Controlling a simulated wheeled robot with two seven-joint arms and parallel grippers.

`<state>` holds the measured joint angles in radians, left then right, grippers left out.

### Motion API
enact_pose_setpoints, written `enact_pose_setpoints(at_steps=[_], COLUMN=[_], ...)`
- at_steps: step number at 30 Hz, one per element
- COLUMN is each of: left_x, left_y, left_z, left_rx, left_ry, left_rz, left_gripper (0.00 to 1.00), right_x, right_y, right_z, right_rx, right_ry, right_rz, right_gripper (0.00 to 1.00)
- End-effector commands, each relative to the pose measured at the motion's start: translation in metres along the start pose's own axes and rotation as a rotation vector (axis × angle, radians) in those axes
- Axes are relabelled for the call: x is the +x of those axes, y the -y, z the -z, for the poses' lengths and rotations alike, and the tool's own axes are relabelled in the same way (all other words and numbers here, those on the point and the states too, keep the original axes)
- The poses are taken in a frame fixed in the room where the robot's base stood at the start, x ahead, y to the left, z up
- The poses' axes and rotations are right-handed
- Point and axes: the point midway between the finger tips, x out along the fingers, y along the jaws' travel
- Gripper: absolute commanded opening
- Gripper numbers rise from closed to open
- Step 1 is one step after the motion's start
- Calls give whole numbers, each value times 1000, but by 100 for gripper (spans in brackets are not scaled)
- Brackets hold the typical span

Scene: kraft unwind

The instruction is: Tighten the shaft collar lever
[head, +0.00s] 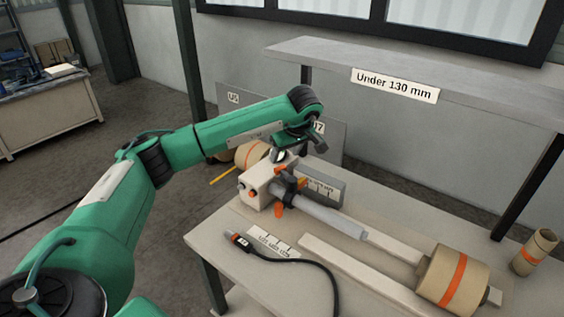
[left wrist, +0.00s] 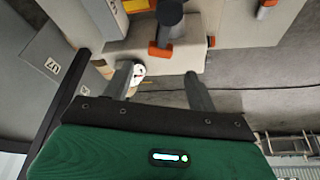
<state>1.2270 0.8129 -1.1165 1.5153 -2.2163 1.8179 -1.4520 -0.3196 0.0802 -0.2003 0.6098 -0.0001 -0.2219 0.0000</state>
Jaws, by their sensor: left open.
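A black shaft collar (head: 286,186) sits around the grey shaft (head: 325,217), beside a cream block (head: 261,184) on the table. My left gripper (head: 290,154) is open and empty, above and behind the block. In the left wrist view its two fingers (left wrist: 161,85) are spread apart just off the cream block (left wrist: 120,48). An orange part (left wrist: 158,51) shows beyond them; I cannot tell whether it is the lever. My right gripper is not in view.
Kraft rolls (head: 453,279) and (head: 534,252) are at the table's right. A shelf labelled "Under 130 mm" (head: 395,85) overhangs the back.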

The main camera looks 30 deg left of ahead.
Motion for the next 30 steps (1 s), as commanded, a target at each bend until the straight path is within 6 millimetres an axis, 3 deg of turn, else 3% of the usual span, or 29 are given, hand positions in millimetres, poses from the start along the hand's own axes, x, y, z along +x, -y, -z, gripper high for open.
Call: enact_pose_setpoints(at_steps=[3,9,15,23,30], left_x=[24,54,66,68,67], left_y=[1,0,0,0,0], left_z=[0,0,0,0,0], left_rx=[-1,0,0,0,0], left_ry=[2,2,0,0,0], left_rz=[4,1,-1,-2,-2], left_gripper=[58,58,58,58,11], right_x=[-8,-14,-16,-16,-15], right_y=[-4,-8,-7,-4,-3], right_z=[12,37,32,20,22], right_rx=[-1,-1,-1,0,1], right_ry=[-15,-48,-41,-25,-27], right_rz=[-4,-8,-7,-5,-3], right_gripper=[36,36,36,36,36])
